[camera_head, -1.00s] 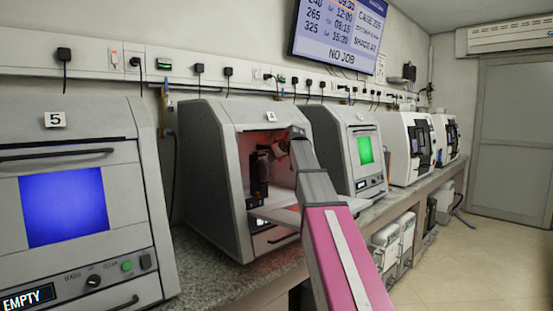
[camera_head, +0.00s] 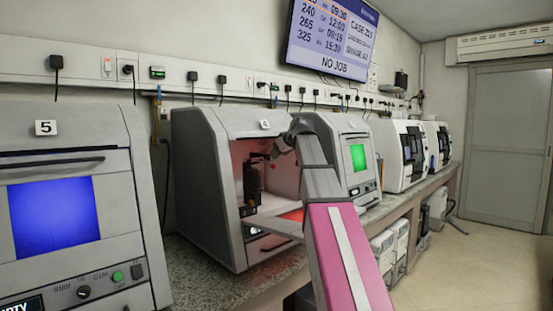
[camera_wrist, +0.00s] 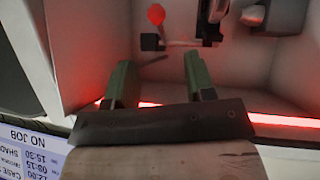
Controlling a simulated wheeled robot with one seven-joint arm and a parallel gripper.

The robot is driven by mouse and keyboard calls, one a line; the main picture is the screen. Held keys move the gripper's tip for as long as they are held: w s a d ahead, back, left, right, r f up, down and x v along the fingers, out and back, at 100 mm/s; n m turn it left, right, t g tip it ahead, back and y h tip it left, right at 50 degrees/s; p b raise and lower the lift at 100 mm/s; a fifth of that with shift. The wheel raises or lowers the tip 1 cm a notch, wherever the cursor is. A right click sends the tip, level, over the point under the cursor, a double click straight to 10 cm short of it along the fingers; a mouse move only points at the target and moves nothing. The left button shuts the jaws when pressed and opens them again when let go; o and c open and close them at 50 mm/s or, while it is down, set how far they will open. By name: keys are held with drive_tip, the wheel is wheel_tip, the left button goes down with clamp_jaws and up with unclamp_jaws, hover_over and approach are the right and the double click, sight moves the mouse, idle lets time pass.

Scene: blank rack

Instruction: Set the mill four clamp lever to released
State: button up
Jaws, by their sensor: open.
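Mill four (camera_head: 205,180) is the grey machine left of centre in the head view, its front open and its inside lit red. My arm reaches into the opening, and its end covers part of the interior. In the wrist view, my gripper (camera_wrist: 160,68) has two green fingers spread wide with nothing between them. A red ball knob (camera_wrist: 156,14) on a short stem, apparently the clamp lever, stands beyond the fingertips and apart from them. A small dark block sits at its base. Whether the lever is clamped or released I cannot tell.
The mill's pale side walls (camera_wrist: 96,40) stand close around the gripper. Dark and grey mechanism parts (camera_wrist: 210,20) are beside the knob. Mill five (camera_head: 75,275), with a blue window, stands at left. Another machine with a green window (camera_head: 358,157) stands at right.

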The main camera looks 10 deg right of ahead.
drive_tip(key=shift+s+r, duration=0.15)
drive_tip(key=shift+d, duration=0.1)
drive_tip(key=w+a+f+y, duration=0.1)
drive_tip(key=w+f, duration=0.1)
drive_tip(key=w, duration=0.1)
drive_tip(key=w+a+f+y, duration=0.1)
drive_tip(key=w+f+y, duration=0.1)
drive_tip(key=w+a+f+y, duration=0.1)
drive_tip(key=w+f+y, duration=0.1)
drive_tip(key=w, duration=0.1)
drive_tip(key=shift+w+a+f+m, duration=0.1)
drive_tip(key=shift+w+a+m, duration=0.2)
drive_tip(key=shift+m, duration=0.1)
idle(0.6)
